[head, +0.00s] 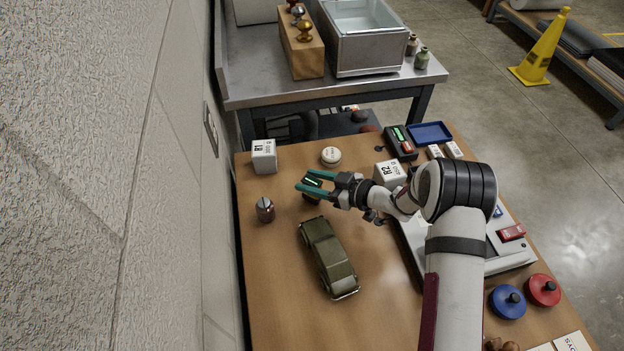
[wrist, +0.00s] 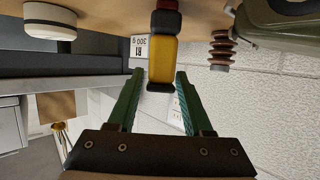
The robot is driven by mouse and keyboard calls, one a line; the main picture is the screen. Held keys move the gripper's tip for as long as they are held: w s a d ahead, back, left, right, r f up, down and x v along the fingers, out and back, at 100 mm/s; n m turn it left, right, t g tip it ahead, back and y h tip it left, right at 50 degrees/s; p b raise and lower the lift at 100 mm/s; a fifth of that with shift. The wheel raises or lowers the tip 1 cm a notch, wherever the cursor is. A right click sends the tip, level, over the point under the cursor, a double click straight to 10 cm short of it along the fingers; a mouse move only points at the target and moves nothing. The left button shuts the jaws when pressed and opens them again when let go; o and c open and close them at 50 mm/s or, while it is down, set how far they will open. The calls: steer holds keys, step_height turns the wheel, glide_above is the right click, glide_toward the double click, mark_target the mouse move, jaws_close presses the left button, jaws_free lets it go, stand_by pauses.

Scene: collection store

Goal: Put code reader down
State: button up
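A green model car (head: 329,257) lies in front of my gripper. A small reddish-grey knobbed thing (head: 265,209) is to the left. Box R1 (head: 264,156) and a round white tin (head: 331,157) stand behind. Box R2 (head: 389,174) is to the right. Bare wood lies between them.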

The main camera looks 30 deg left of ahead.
steer(key=shift+o, duration=0.7)
steer(key=shift+r, duration=0.1)
steer(key=v, duration=1.2)
